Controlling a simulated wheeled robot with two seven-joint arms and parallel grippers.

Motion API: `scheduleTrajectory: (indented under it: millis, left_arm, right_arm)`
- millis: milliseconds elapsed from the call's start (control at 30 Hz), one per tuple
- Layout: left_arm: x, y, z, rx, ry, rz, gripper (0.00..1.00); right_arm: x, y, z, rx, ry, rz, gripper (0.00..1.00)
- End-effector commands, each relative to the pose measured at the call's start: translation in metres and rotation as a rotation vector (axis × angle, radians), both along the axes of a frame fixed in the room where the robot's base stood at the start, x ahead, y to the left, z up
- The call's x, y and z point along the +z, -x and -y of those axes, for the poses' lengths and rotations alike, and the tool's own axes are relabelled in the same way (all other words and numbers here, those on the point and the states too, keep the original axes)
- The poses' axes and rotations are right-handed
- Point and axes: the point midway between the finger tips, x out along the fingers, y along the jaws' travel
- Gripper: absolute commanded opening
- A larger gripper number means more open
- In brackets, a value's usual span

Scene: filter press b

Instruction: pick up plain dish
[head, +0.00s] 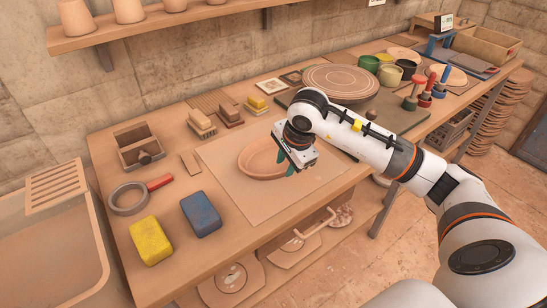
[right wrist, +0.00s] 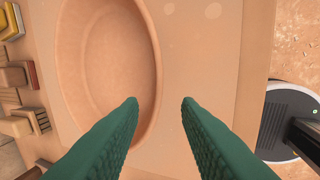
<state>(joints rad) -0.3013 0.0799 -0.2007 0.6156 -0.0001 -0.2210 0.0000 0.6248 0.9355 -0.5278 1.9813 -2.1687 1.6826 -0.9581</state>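The plain dish (head: 256,160) is a shallow oval clay-coloured dish lying on a pale board (head: 228,192) on the workbench. In the right wrist view the dish (right wrist: 105,60) fills the upper left, and its inside looks empty. My right gripper (head: 287,172) is over the dish's right side in the head view. The left finger overlaps the dish's rim and the right finger is over the bare board. I cannot tell whether either finger touches. My left gripper is not in view.
A yellow sponge (head: 151,241), a blue sponge (head: 201,213) and a ring with a red handle (head: 129,198) lie left of the board. A round patterned plate (head: 340,82) and paint pots (head: 389,75) are farther right.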

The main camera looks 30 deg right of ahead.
Motion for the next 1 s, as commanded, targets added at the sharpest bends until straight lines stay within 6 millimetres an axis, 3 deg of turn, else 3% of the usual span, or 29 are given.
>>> scheduleTrajectory:
  millis: [200,500,700,1000]
  left_arm:
    - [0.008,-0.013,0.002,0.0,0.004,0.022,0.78]
    - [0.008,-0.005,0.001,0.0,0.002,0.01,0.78]
    - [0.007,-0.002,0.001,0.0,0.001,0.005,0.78]
    - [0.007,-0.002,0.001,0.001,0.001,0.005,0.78]
  right_arm:
    - [-0.028,-0.012,-0.002,-0.001,-0.002,-0.003,0.3]
    - [-0.033,-0.013,-0.002,0.0,0.0,-0.001,0.3]
    - [-0.033,-0.013,-0.002,0.0,0.0,-0.001,0.0]
    - [-0.032,-0.014,-0.002,0.0,-0.001,0.002,0.0]
